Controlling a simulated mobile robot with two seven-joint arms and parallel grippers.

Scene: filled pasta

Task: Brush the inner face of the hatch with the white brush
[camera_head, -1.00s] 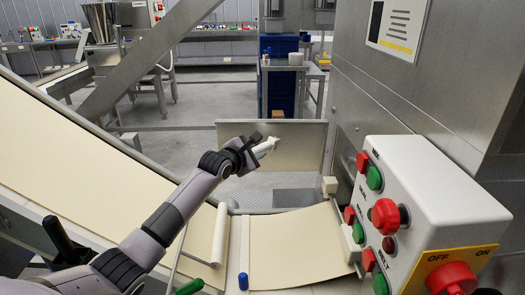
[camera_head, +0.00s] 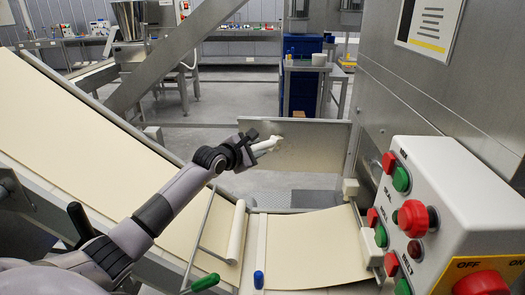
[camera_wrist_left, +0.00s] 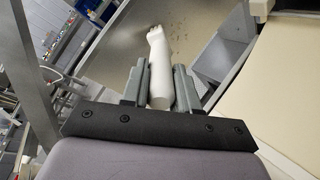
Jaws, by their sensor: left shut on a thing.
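The hatch (camera_head: 318,150) is a flat grey metal panel standing open beyond the belt, beside the machine's side wall. My left gripper (camera_head: 250,150) is in front of its left part, shut on the white brush (camera_head: 270,144). The brush head points right, towards the panel; I cannot tell whether it touches. In the left wrist view the brush (camera_wrist_left: 158,62) sticks out between the grey fingers (camera_wrist_left: 161,88). The hatch surface (camera_wrist_left: 200,22) lies behind it, with small dark specks near the brush head. My right gripper is out of view.
A control box (camera_head: 437,190) with red and green buttons stands at the right. A cream belt (camera_head: 310,250) runs below the hatch, with a white roller (camera_head: 237,232) at its left. A sloping cream belt (camera_head: 70,110) fills the left. A diagonal metal beam (camera_head: 165,60) crosses behind.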

